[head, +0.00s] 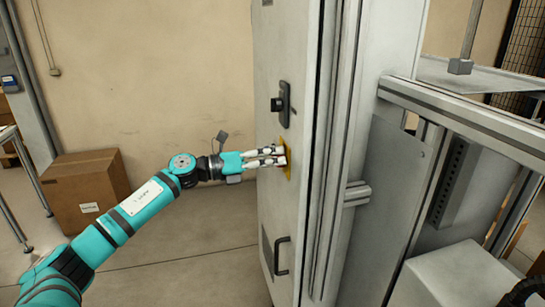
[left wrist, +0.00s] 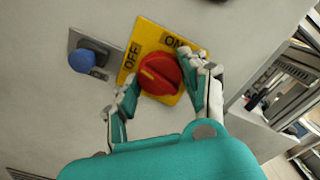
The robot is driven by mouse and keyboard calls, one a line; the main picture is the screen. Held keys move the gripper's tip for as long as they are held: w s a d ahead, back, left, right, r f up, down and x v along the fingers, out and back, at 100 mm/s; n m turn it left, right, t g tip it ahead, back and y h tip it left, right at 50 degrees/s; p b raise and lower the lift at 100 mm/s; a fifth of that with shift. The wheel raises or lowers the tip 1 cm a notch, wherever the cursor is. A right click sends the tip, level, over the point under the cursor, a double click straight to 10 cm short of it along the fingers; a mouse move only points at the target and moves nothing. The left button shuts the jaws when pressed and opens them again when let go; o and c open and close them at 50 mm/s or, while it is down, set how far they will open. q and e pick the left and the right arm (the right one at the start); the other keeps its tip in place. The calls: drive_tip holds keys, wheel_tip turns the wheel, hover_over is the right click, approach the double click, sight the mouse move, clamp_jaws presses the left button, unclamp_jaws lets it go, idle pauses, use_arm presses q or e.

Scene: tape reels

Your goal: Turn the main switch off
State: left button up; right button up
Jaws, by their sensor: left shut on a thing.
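The main switch is a red rotary knob (left wrist: 160,73) on a yellow plate (left wrist: 128,62) marked OFF at left and ON at top, in the left wrist view. I cannot tell for sure which mark the knob points to. In the head view the yellow plate (head: 289,166) sits on the grey cabinet side, with the knob mostly hidden by my fingers. My left gripper (head: 281,156) is shut on the knob; its two fingers (left wrist: 166,78) lie on either side of it in the left wrist view. My right gripper is not in view.
The grey cabinet (head: 275,55) carries a black latch (head: 283,104) above the switch and a black handle (head: 281,256) below. A blue knob (left wrist: 88,60) is beside the yellow plate. A cardboard box (head: 88,187) stands by the wall at left. The floor before the cabinet is clear.

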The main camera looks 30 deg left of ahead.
use_arm(q)
drive_tip(key=shift+n+p, duration=0.45)
drive_tip(key=shift+n, duration=0.85)
drive_tip(key=o, duration=1.2)
drive_tip(key=v, duration=1.2)
drive_tip(key=shift+f, duration=0.1)
